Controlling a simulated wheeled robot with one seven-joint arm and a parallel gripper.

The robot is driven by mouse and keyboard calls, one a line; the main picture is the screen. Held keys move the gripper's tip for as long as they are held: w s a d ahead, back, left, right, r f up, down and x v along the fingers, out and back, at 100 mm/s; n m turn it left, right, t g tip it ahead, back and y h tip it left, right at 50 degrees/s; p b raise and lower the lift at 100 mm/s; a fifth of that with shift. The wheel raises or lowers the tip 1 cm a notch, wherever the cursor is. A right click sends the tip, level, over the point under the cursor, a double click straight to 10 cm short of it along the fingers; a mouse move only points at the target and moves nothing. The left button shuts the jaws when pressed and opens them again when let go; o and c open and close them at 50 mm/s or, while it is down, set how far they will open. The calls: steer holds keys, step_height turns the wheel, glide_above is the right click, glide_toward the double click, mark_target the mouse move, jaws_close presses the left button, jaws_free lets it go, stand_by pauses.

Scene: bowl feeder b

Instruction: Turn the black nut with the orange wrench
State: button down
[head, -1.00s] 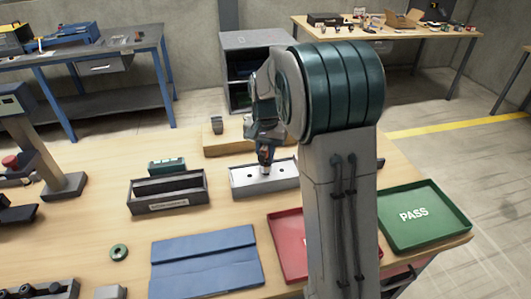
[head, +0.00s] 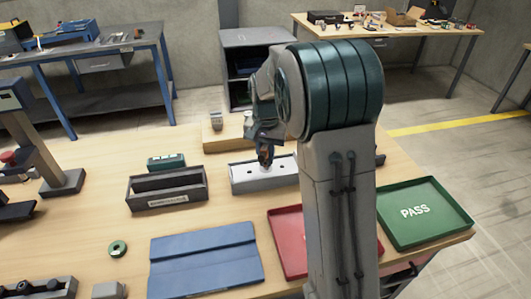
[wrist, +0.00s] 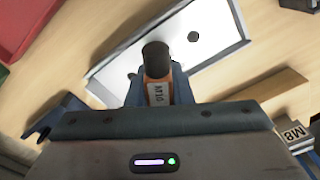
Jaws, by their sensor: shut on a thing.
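My gripper (wrist: 154,92) is shut on the orange wrench (wrist: 154,76), which carries a white M10 label and has a black round end pointing away from the gripper. In the head view my gripper (head: 266,153) is over the white-topped fixture (head: 283,180). The wrench's end covers part of this fixture (wrist: 215,17) in the wrist view; I cannot tell whether it touches anything. A dark round spot (wrist: 193,36) shows on the white top, but I cannot tell whether it is a hole or a nut. No black nut is clearly recognisable.
A grey block marked M8 (wrist: 295,132) is near the gripper. A dark open box (head: 168,198) stands left of the fixture, with a blue mat (head: 205,262) in front. A red tray (head: 287,235) and green PASS tray (head: 425,215) are to the right.

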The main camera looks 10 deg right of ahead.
stand_by(0.4)
steer(key=shift+m, duration=1.2)
steer(key=shift+p, duration=0.3)
steer(key=shift+n, duration=0.7)
steer(key=shift+n, duration=0.7)
steer(key=shift+r, duration=0.1)
